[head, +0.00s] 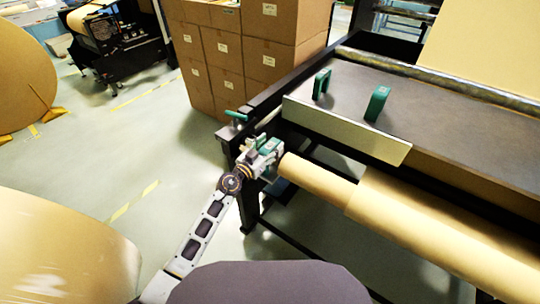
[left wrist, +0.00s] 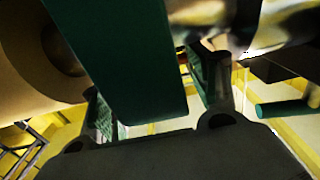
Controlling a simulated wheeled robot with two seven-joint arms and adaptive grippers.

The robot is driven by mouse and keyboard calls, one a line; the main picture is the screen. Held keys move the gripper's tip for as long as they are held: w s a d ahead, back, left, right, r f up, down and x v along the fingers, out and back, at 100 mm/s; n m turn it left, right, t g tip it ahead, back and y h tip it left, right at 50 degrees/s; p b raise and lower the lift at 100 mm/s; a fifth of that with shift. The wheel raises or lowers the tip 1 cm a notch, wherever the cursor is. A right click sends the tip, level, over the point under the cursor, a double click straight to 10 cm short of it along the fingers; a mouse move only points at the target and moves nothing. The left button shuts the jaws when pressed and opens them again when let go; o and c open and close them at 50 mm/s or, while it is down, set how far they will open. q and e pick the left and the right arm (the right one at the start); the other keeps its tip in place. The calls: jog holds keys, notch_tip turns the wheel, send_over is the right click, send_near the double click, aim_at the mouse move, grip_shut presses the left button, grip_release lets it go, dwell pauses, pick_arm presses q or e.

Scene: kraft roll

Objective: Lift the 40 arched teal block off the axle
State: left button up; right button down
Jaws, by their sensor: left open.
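The arched teal block fills the middle of the left wrist view (left wrist: 120,50) as a broad dark teal slab; its markings do not show. In the head view it sits at the near end of the kraft roll's axle, largely covered by my gripper. My left gripper (head: 267,154) is open at that end of the axle. In the left wrist view its two fingers (left wrist: 158,95) stand on either side of the teal block; whether they touch it I cannot tell. My right gripper is not in view.
Two more arched teal blocks, (head: 322,83) and (head: 377,103), stand on the machine's grey table (head: 430,110). A kraft roll (head: 400,215) runs to the right of my gripper. A teal handle (head: 236,116) is on the black frame. Stacked cartons (head: 240,50) stand behind.

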pick_arm(q)
jog(key=c, duration=1)
jog(key=shift+c, duration=1.1)
jog(key=shift+r, duration=0.25)
